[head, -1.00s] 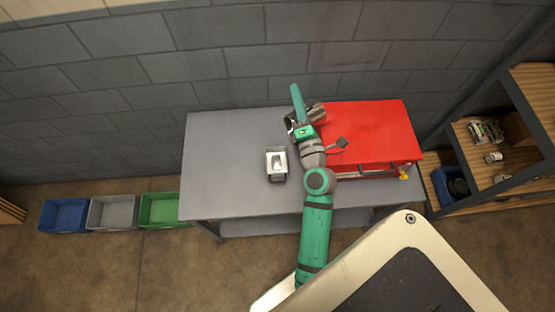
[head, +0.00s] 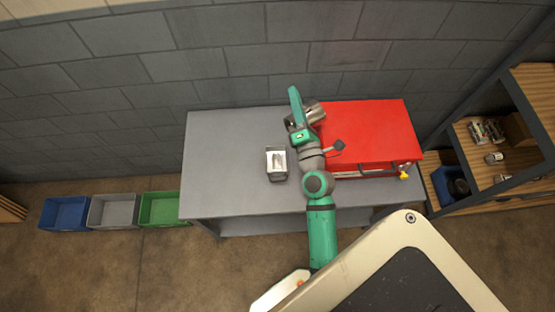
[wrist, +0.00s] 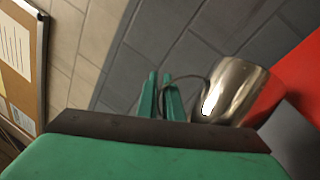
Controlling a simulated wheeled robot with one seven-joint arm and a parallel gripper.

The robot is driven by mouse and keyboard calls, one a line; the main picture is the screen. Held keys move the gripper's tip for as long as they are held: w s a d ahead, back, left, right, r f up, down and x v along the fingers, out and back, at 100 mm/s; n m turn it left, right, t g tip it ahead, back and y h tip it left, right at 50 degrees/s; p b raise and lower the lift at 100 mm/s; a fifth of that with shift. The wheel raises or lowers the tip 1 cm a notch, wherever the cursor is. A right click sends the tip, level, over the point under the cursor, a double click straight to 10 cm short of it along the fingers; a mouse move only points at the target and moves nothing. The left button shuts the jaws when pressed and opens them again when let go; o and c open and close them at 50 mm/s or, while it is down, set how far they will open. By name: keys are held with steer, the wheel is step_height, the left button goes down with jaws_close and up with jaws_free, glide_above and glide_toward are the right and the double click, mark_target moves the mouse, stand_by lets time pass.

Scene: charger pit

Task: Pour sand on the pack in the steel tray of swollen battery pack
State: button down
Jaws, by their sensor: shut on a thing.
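My gripper (head: 294,100) is shut on the handle of a shiny steel mug (head: 316,112). In the wrist view the two green fingers (wrist: 161,97) close on the thin handle loop, and the mug (wrist: 236,90) lies to their right, tilted. The inside of the mug is hidden, so I cannot tell whether sand is in it. A small steel tray (head: 277,176) stands on the grey table, below and left of the gripper in the head view. A pale, silvery pack (head: 277,159) lies in the tray. The mug is apart from the tray.
A big red box (head: 370,135) fills the right of the grey table (head: 225,150), close to the mug. The table's left is clear. Blue, grey and green bins (head: 160,209) stand on the floor at left. A shelf (head: 490,150) with small items stands at right.

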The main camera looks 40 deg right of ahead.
steer(key=shift+w+a+r, duration=0.1)
steer(key=shift+w+a, duration=0.1)
steer(key=shift+s, duration=0.1)
steer(key=shift+a+n+p, duration=0.35)
steer(key=shift+n, duration=0.25)
steer(key=shift+a+f+n+t, duration=0.4)
steer(key=shift+a+f+n, duration=0.1)
steer(key=shift+f, duration=0.15)
steer(key=shift+a+p, duration=0.2)
steer(key=shift+p, duration=0.2)
steer(key=shift+d+f, duration=0.1)
steer(key=shift+d, duration=0.1)
steer(key=shift+a+f+n+y, duration=0.15)
steer(key=shift+a+n+y, duration=0.05)
steer(key=shift+n+y, duration=0.1)
steer(key=shift+a, duration=0.1)
